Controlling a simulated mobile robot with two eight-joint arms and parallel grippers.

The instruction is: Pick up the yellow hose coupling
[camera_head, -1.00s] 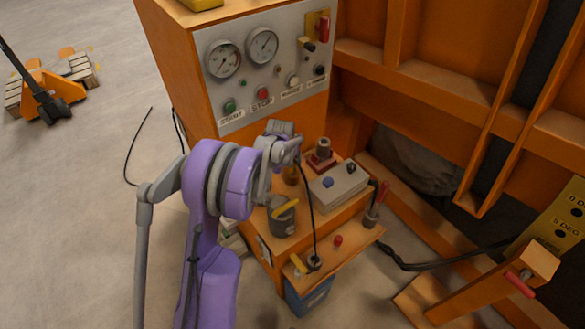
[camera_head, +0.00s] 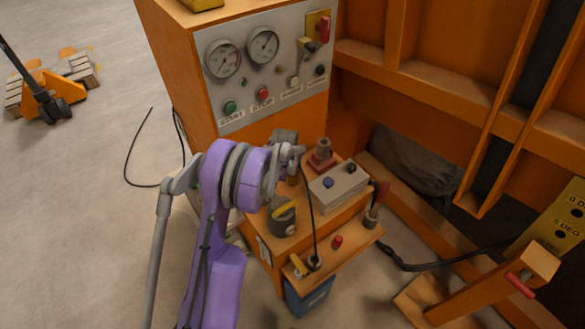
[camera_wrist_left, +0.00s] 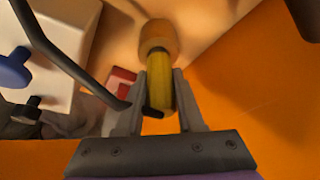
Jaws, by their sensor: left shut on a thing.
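The yellow hose coupling (camera_wrist_left: 161,82) shows in the left wrist view as a yellow cylinder with a tan, rounded far end and a dark piece at its near end. My left gripper (camera_wrist_left: 159,76) is shut on it, with one finger on each side. In the head view my purple left arm reaches in over the stepped orange bench, and its gripper (camera_head: 296,153) is beside the control panel. The coupling is mostly hidden there by the gripper and wrist. I cannot tell whether it still touches the surface under it. My right gripper is not in view.
A grey box with knobs (camera_head: 339,187) and a red-based fitting (camera_head: 322,155) stand close to the gripper. A dark pot (camera_head: 282,217) stands in front. A black cable (camera_head: 309,205) hangs nearby. The gauge panel (camera_head: 264,85) rises behind.

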